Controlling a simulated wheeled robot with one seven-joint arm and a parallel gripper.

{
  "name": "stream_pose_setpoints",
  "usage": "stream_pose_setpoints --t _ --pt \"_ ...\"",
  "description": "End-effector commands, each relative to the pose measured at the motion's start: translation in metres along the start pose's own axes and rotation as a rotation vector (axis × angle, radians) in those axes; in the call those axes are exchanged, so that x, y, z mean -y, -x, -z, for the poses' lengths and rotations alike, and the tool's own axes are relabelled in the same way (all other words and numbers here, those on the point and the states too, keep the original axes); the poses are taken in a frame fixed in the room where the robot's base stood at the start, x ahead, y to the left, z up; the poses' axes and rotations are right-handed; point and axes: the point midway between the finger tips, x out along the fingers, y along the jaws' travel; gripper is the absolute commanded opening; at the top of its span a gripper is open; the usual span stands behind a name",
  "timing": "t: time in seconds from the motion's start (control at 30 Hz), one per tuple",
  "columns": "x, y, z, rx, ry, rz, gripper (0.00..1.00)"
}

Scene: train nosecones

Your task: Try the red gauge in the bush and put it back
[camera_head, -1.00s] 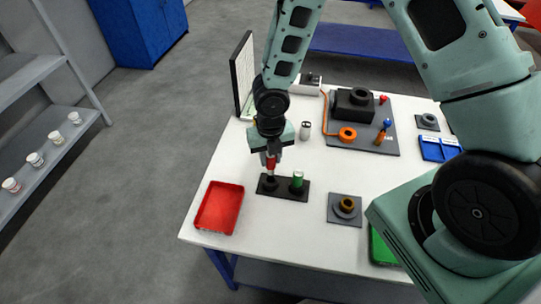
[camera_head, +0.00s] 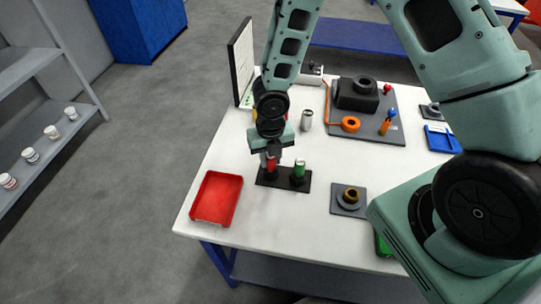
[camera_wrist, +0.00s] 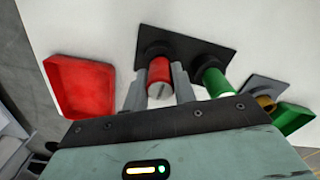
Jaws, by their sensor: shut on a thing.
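The red gauge (camera_head: 271,164) stands at the left end of the black gauge stand (camera_head: 283,185), and my gripper (camera_head: 271,158) is shut on it from above. In the wrist view the red gauge (camera_wrist: 159,72) sits between my two fingers (camera_wrist: 160,85), its lower end at the black stand (camera_wrist: 188,47). I cannot tell whether it is fully seated. The green gauge (camera_head: 299,170) stands upright in the right hole of the stand. The bush (camera_head: 351,194), a brass ring in a dark holder on a grey square plate, lies to the right of the stand.
A red tray (camera_head: 217,199) lies left of the stand, and a green tray (camera_wrist: 296,118) lies to the right, partly hidden by my arm. A grey board (camera_head: 385,129) with a black block and an orange ring is behind. White table is clear between stand and bush.

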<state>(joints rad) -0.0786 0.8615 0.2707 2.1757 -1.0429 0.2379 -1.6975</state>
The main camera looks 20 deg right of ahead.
Motion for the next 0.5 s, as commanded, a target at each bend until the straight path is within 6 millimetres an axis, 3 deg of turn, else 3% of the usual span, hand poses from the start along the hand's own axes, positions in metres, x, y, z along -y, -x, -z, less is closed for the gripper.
stream_pose_setpoints --t 0.37,0.4,0.5 --pt "0.0 -0.004 -0.0001 0.0 0.0 0.0 0.03" --pt "0.0 -0.004 0.0 0.0 0.0 0.0 0.29" --pt "0.0 -0.004 0.0 0.0 0.0 0.0 0.52"
